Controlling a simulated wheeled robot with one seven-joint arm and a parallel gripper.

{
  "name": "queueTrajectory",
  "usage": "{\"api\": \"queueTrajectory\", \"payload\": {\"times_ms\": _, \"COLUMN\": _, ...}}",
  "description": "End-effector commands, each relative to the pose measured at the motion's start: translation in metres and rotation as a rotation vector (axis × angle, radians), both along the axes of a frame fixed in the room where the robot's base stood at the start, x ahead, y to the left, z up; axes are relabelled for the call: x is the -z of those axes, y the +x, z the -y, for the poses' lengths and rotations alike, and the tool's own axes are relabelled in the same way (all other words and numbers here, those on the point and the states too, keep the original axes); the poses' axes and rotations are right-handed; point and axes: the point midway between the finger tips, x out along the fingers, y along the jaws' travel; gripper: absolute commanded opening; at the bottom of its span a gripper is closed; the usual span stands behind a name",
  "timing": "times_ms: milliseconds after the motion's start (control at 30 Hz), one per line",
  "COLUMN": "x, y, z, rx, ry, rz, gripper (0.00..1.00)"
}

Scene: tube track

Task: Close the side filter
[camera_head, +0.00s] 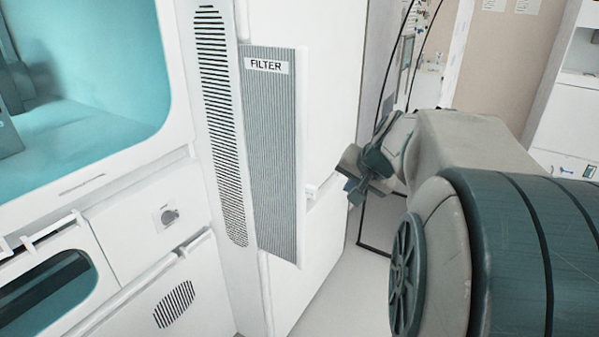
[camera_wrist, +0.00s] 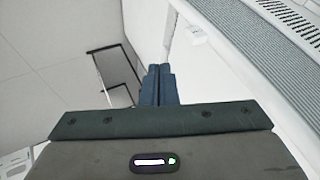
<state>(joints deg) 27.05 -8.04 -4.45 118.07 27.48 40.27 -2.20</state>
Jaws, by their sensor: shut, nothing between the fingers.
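The side filter (camera_head: 272,160) is a tall grey ribbed panel with a "FILTER" label near its top, on the side of the white machine. Its lower edge slants down to the right, and it appears to stand out at an angle beside a slotted vent strip (camera_head: 220,120). In the wrist view the ribbed filter (camera_wrist: 262,50) runs diagonally across the upper right. My gripper (camera_head: 350,172) is right of the filter in the head view, with a visible gap between them. In the wrist view its dark blue fingers (camera_wrist: 158,82) are together and empty.
The white machine has a teal window (camera_head: 90,70) at left and drawers (camera_head: 165,215) below. A small white latch-like part (camera_head: 313,191) is right of the filter. A thin black frame (camera_head: 372,240) stands behind my gripper. Pale floor (camera_head: 325,300) is clear below.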

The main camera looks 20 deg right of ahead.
Motion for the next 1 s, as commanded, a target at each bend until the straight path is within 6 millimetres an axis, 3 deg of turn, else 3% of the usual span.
{"api": "queueTrajectory", "payload": {"times_ms": 433, "x": 0.07, "y": 0.051, "z": -0.001, "rx": -0.004, "ry": 0.002, "rz": -0.007, "gripper": 0.0}}
{"api": "queueTrajectory", "payload": {"times_ms": 700, "x": 0.067, "y": 0.078, "z": -0.023, "rx": -0.006, "ry": 0.0, "rz": -0.004, "gripper": 0.0}}
{"api": "queueTrajectory", "payload": {"times_ms": 1000, "x": 0.068, "y": 0.082, "z": -0.026, "rx": -0.004, "ry": -0.001, "rz": -0.002, "gripper": 0.0}}
